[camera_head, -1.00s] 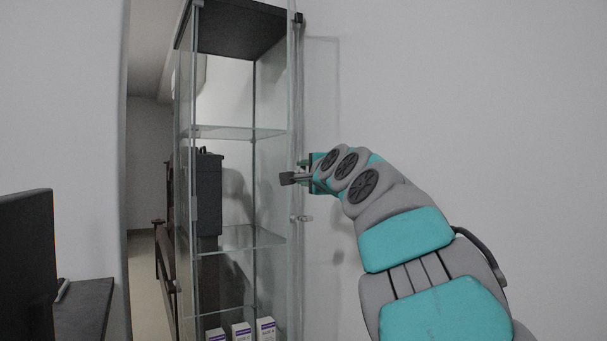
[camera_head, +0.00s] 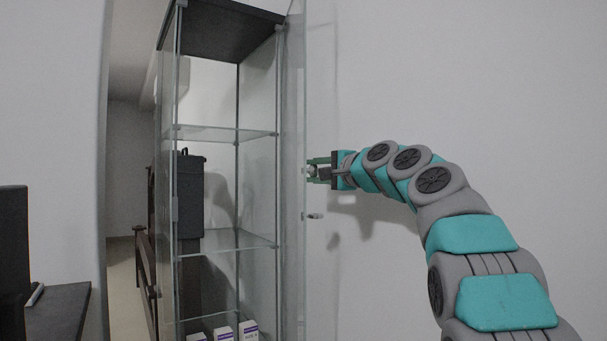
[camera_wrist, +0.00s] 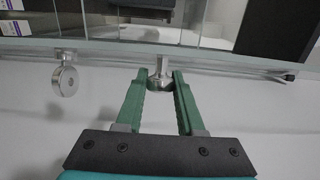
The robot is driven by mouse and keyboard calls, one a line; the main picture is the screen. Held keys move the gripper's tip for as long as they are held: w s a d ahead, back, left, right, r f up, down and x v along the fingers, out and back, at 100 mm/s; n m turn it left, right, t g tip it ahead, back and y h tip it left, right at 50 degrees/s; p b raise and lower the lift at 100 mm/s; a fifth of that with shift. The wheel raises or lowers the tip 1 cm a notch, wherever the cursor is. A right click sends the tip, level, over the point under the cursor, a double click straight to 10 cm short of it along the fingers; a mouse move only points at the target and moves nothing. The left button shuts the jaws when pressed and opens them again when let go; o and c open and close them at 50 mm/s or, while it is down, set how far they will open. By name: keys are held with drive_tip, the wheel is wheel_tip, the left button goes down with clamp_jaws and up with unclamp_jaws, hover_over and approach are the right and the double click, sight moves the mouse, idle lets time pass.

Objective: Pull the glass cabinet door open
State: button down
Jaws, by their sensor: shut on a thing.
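The glass cabinet (camera_head: 238,137) stands left of centre in the head view, with glass shelves and a dark top. Its glass door (camera_head: 293,120) is at the right side, seen at a steep angle, its near edge reaching out from the frame. My gripper (camera_head: 314,172) is at the door's right face, at mid height. In the wrist view my gripper (camera_wrist: 162,82) has its two green fingers closed around a round metal knob (camera_wrist: 162,64) on the door. A second metal knob (camera_wrist: 64,80) is free to the left; it also shows below my gripper in the head view (camera_head: 315,216).
Several small boxes (camera_head: 222,334) stand low in the cabinet. A dark case (camera_head: 190,195) shows through the glass. A dark counter (camera_head: 62,310) and dark screen (camera_head: 13,262) are at lower left. A plain wall (camera_head: 470,90) lies behind my arm.

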drive_tip(key=shift+d, duration=0.1)
drive_tip(key=c, duration=0.6)
unclamp_jaws()
drive_tip(key=shift+o, duration=0.2)
drive_tip(key=b+v, duration=0.1)
drive_tip(key=v, duration=0.6)
drive_tip(key=shift+s+d, duration=0.25)
drive_tip(key=shift+s, duration=0.05)
